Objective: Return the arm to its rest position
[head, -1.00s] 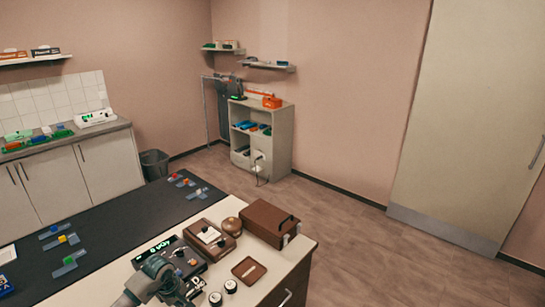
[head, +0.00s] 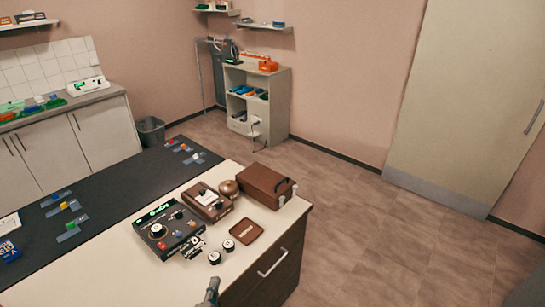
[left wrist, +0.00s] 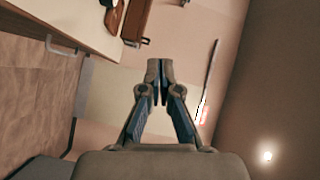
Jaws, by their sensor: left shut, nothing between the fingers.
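My left gripper (head: 212,287) shows at the bottom of the head view, in front of the bench's near edge and beside its drawer front. In the left wrist view its fingertips (left wrist: 160,72) meet, with nothing between them. Most of the left arm is outside the head view. My right gripper is not in view.
The white bench top (head: 120,268) holds a black control box (head: 168,232), a brown case (head: 265,185), a small brown tray (head: 246,231) and two small round pots (head: 228,246). A drawer handle (head: 272,264) juts from the bench front. The floor (head: 375,235) to the right is clear.

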